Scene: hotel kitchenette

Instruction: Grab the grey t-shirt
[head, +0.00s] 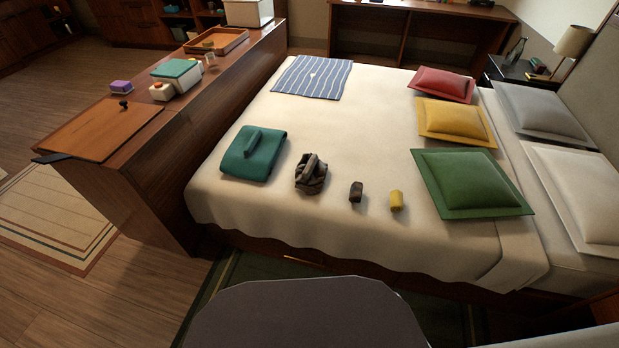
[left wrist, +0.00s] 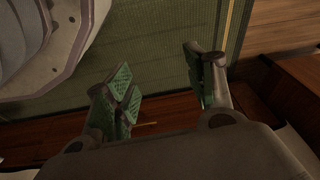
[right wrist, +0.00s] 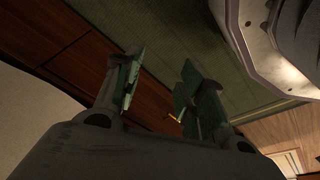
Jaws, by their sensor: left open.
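A dark grey-brown crumpled cloth bundle (head: 311,175) lies on the near part of the bed; it is the closest match to a grey t-shirt, though I cannot tell for sure that it is one. A folded teal cloth (head: 253,153) lies to its left. My left gripper (left wrist: 165,85) is open and empty in the left wrist view, above the green rug. My right gripper (right wrist: 160,88) has its fingers apart with nothing between them in the right wrist view. Neither gripper shows in the head view, and neither wrist view shows the bundle.
Small dark (head: 356,192) and yellow (head: 396,201) rolls lie right of the bundle on the bed (head: 380,128). Red, yellow and green (head: 470,183) cushions lie further right. A striped blue cloth (head: 312,77) lies at the back. A wooden counter (head: 190,118) borders the bed's left side.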

